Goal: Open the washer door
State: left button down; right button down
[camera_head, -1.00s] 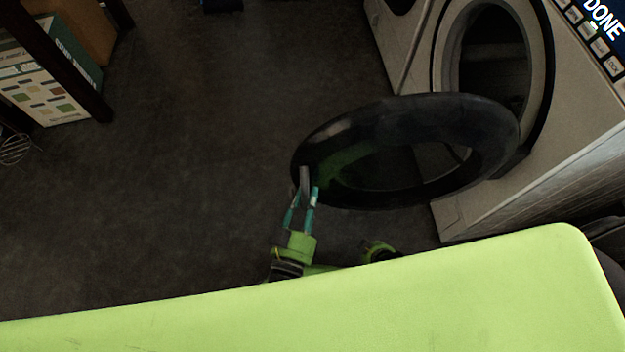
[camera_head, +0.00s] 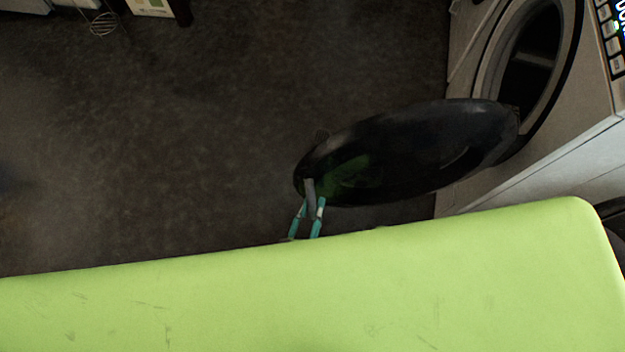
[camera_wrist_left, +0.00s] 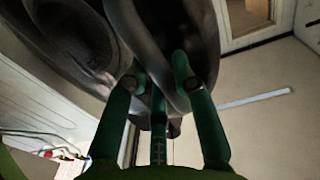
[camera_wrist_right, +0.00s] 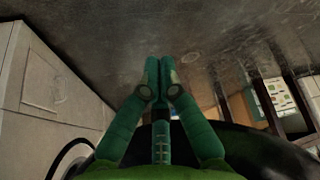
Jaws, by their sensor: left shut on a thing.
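The washer (camera_head: 462,188) stands at the right in the head view, with its round opening (camera_head: 530,62) uncovered. In the left wrist view the fingers (camera_wrist_left: 165,85) close around the dark rim (camera_wrist_left: 150,35). My right gripper (camera_wrist_right: 158,75) shows only in its own wrist view, with its fingertips together and nothing seen between them.
My green body fills the bottom of the head view. Dark floor (camera_head: 200,120) lies clear left of the door. A wire whisk-like thing (camera_head: 102,24) and a box (camera_head: 150,6) are at the top left.

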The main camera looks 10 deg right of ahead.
pick_arm(q)
jog(key=shift+s+d, duration=0.1)
jog(key=c, duration=1)
grip_release()
jog(key=v, duration=1.2)
